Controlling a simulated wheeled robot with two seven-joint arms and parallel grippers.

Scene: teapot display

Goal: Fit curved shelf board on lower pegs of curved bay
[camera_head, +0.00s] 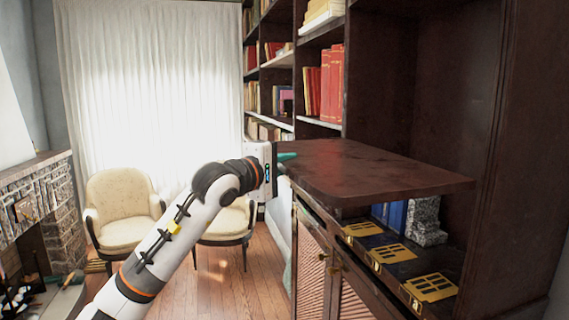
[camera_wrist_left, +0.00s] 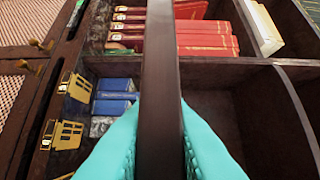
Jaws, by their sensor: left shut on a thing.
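The dark brown shelf board (camera_head: 370,170) is held roughly level, with a rounded front corner, in front of and partly inside the dark wooden bay (camera_head: 425,85). My left gripper (camera_head: 287,157) is shut on its left edge. In the left wrist view the teal fingers (camera_wrist_left: 158,110) press on both faces of the board (camera_wrist_left: 160,60), which shows edge-on. Below the board is a lower compartment with blue books (camera_head: 390,214). The pegs cannot be made out, and whether the board touches the bay is unclear. My right gripper is not in view.
Gold label plates (camera_head: 393,254) lie along the compartment's front, beside a grey stone-like bookend (camera_head: 426,222). Louvred cabinet doors (camera_head: 310,262) are below. Shelves with red books (camera_head: 332,85) stand behind on the left. Chairs (camera_head: 122,213) and open floor lie left.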

